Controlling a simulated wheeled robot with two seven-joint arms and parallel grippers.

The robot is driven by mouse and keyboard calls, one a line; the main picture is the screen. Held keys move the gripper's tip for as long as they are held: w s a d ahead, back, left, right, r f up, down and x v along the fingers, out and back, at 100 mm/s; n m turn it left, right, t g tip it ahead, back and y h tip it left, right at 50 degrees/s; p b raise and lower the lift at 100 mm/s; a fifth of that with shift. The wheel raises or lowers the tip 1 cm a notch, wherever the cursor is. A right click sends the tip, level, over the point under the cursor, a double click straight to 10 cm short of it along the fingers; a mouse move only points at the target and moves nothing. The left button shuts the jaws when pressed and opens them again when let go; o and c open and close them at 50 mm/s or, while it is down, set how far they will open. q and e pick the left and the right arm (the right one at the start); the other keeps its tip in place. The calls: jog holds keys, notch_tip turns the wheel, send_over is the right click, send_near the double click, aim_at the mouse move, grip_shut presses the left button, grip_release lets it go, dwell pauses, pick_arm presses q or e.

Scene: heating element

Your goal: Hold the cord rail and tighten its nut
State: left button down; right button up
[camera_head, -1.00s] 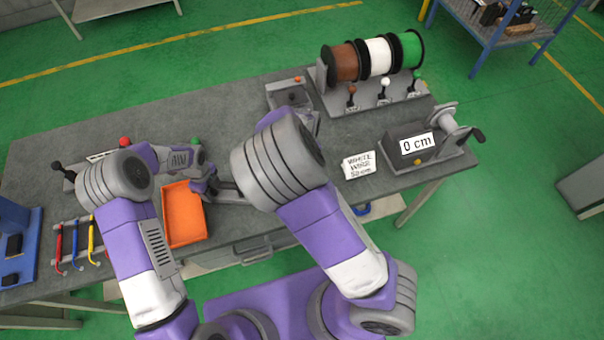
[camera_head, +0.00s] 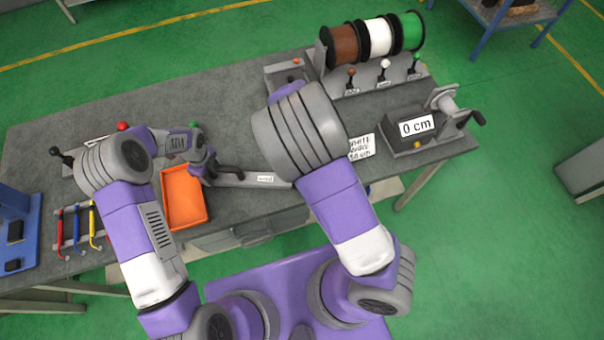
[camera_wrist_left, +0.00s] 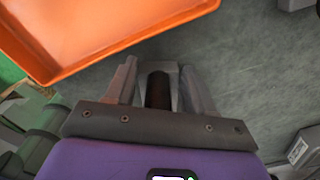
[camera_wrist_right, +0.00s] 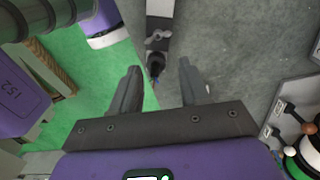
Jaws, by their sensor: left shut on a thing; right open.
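The cord rail (camera_head: 256,179) is a grey bar with a small white label, lying right of the orange tray in the head view; its right part is hidden behind my right arm. My left gripper (camera_head: 236,173) is at its left end. In the left wrist view, the left fingers (camera_wrist_left: 160,88) are closed around a dark, round upright part. In the right wrist view, my right gripper (camera_wrist_right: 157,88) is open and empty. The rail's grey end (camera_wrist_right: 160,12), with a dark fitting (camera_wrist_right: 157,58), appears beyond and between its fingertips.
The orange tray (camera_head: 184,197) stands close to the left gripper. Wire spools (camera_head: 376,40) and a grey measuring device (camera_head: 410,128) reading 0 cm stand to the right. Grey table (camera_head: 230,120) behind the rail is clear.

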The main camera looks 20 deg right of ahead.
jog(key=f+n, duration=0.4)
jog(key=n, duration=0.1)
jog(key=f+n, duration=0.4)
jog(key=n, duration=0.1)
jog(key=f+n, duration=0.3)
jog(key=n, duration=0.2)
jog(key=shift+s+a+f+n, duration=0.15)
jog(key=shift+s+f+n, duration=0.15)
jog(key=shift+f, duration=0.1)
grip_shut()
